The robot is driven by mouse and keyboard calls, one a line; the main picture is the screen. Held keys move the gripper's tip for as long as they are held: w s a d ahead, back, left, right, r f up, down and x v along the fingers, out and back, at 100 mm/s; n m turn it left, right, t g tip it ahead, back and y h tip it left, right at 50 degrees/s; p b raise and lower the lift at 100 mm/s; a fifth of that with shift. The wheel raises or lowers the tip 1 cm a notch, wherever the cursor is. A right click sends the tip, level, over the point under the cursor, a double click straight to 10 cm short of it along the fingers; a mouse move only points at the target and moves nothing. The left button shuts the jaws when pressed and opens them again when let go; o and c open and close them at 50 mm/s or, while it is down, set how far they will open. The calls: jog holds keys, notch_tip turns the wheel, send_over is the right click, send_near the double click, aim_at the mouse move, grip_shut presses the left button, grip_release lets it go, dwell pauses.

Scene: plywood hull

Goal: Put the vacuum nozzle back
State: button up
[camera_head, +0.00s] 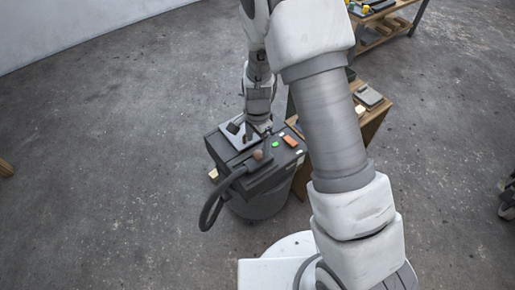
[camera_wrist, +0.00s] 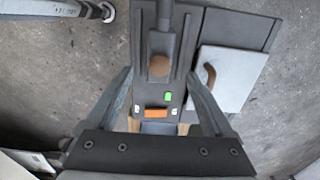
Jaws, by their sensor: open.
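The vacuum (camera_head: 275,174) is a dark box on a round drum, with a green button and an orange switch on top. A dark hose (camera_head: 212,203) loops from its left side up onto the top. It ends in a brown round tip (camera_head: 258,155), seemingly the nozzle end. In the wrist view the dark tube (camera_wrist: 163,22) and brown tip (camera_wrist: 159,66) lie between two raised rails on the top. My gripper (camera_wrist: 159,76) is open and empty, its fingers either side of the top panel. In the head view my gripper (camera_head: 263,128) is over the vacuum's far side.
A light plate with a brown handle (camera_wrist: 230,75) lies beside the rails. A wooden table (camera_head: 372,118) stands close on the right, with a grey box on it. A wooden shelf (camera_head: 390,32) is at the back right. The concrete floor at left is mostly clear.

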notch_tip(320, 180, up, 5)
jog(key=shift+r+p, duration=0.2)
jog(key=shift+p, duration=0.4)
notch_tip(320, 180, up, 9)
jog(key=n+t, duration=0.1)
jog(key=n, duration=0.1)
send_over(258, 154)
jog(key=s+d, duration=0.1)
jog(key=d, duration=0.1)
jog(key=s+d+r+n+t+y, duration=0.1)
jog(key=s+d+r+n+t, duration=0.25)
jog(key=r, duration=0.75)
jog(key=s+d+r+n, duration=0.2)
jog(key=s+d+r, duration=0.1)
jog(key=s, duration=0.4)
jog(key=s+d+r+n+t+h, duration=0.1)
jog(key=s+d+r+n, duration=0.2)
jog(key=s+r, duration=0.2)
jog(key=s, duration=0.2)
jog(key=shift+s+d+r+n, duration=0.15)
jog(key=shift+s+r+n, duration=0.15)
jog(key=shift+s+n, duration=0.05)
notch_tip(258, 154, up, 20)
jog(key=p, duration=2)
jog(key=shift+r, duration=0.2)
